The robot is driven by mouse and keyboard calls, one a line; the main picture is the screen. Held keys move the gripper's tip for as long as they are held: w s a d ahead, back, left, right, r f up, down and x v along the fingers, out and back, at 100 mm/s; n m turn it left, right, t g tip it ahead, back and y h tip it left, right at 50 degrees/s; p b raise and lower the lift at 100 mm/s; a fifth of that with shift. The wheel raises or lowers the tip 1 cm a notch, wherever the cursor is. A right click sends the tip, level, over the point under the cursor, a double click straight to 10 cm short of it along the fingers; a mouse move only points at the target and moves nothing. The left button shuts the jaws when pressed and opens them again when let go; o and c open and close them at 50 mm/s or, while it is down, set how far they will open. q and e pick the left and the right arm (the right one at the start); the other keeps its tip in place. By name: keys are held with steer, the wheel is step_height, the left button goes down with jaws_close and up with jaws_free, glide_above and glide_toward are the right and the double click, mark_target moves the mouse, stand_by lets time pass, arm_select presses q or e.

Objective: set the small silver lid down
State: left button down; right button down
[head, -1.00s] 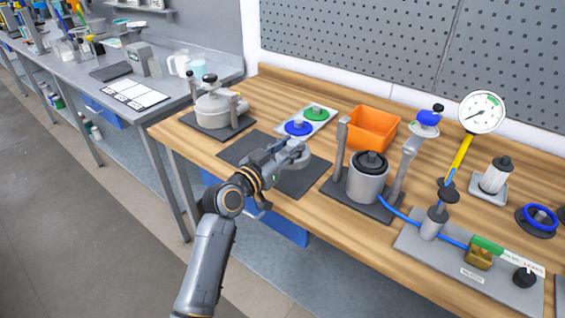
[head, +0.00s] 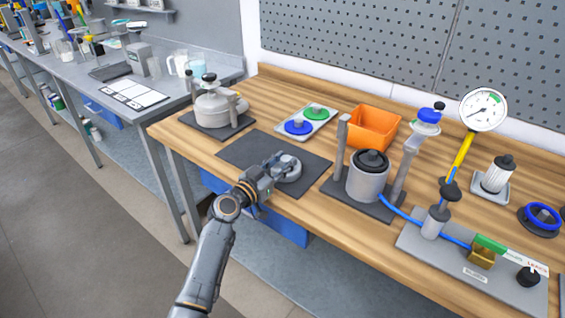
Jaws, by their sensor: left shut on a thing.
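The small silver lid (head: 289,171) is a round grey disc with a raised knob. It is at the dark mat (head: 239,151) on the wooden bench, right of the mat's middle. It looks level and seems to rest on the mat, though a small gap beneath it cannot be ruled out. My left gripper (head: 273,167) reaches in from the front left and is shut on the lid's near left side. The fingertips are partly hidden against the lid. My right gripper is not in view.
A lidded silver pot (head: 216,106) stands behind left of the mat. A tray (head: 323,118) with blue and green knobs and an orange bin (head: 372,128) are behind it. A silver canister (head: 366,181) between posts stands right. The mat's left part is clear.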

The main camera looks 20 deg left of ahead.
arm_select(q)
steer(key=c, duration=1.2)
jaws_free()
steer(key=shift+o, duration=1)
steer(key=shift+r, duration=0.15)
steer(key=b+v, duration=0.2)
steer(key=v, duration=1)
